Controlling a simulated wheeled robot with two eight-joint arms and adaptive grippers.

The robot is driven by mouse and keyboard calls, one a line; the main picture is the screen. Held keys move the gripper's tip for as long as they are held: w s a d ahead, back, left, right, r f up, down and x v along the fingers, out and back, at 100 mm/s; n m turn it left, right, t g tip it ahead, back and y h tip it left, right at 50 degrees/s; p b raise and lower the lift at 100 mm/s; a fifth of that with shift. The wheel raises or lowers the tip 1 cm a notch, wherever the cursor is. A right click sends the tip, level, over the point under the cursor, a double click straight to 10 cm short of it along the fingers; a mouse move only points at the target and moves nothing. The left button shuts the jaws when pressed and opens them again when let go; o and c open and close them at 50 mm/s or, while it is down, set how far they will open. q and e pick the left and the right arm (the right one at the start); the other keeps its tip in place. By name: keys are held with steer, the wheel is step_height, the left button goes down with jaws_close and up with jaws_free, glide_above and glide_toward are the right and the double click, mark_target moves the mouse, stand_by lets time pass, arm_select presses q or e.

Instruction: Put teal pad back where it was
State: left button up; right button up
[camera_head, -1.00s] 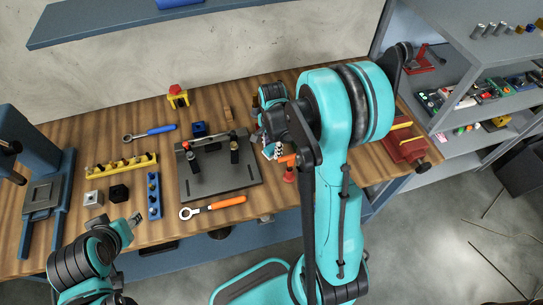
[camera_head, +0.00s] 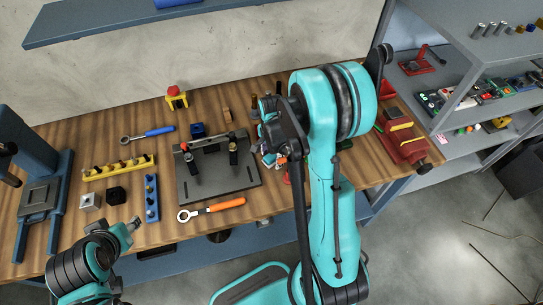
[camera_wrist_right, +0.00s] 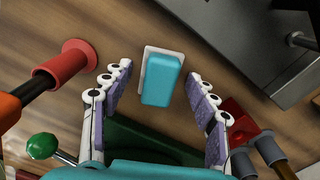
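The teal pad (camera_wrist_right: 163,80) is a rounded block with a pale white edge. In the right wrist view it lies over the wooden table, between the fingers of my right gripper (camera_wrist_right: 158,76). That gripper is open, with a gap to the pad on both sides. In the head view my right gripper (camera_head: 270,145) is just right of the dark fixture plate, and I cannot make out the pad there. My left gripper (camera_head: 132,224) is over the table's front edge, away from the pad; its fingers are too small to judge.
The dark fixture plate (camera_head: 205,188) lies left of my right gripper, with an orange-handled wrench (camera_head: 222,205) before it. In the wrist view, a red flanged piece (camera_wrist_right: 70,62) stands left, a red block (camera_wrist_right: 238,118) right, and a dark green block (camera_wrist_right: 140,140) below the pad.

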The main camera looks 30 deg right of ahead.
mark_target(272, 156)
steer(key=shift+r, duration=0.1)
steer(key=shift+r+p, duration=0.25)
steer(key=shift+p, duration=0.05)
step_height(272, 156, up, 12)
steer(key=f+p, duration=0.1)
steer(key=p, duration=0.2)
steer(key=s+a+r+n+t, duration=0.7)
steer(key=s+a+r+n, duration=0.3)
steer(key=n, duration=0.6)
steer(key=shift+s+a+r, duration=0.3)
steer(key=shift+s+r, duration=0.25)
step_height(272, 156, down, 9)
steer(key=b, duration=0.9)
steer(key=shift+f+b, duration=0.15)
steer(key=shift+b, duration=0.15)
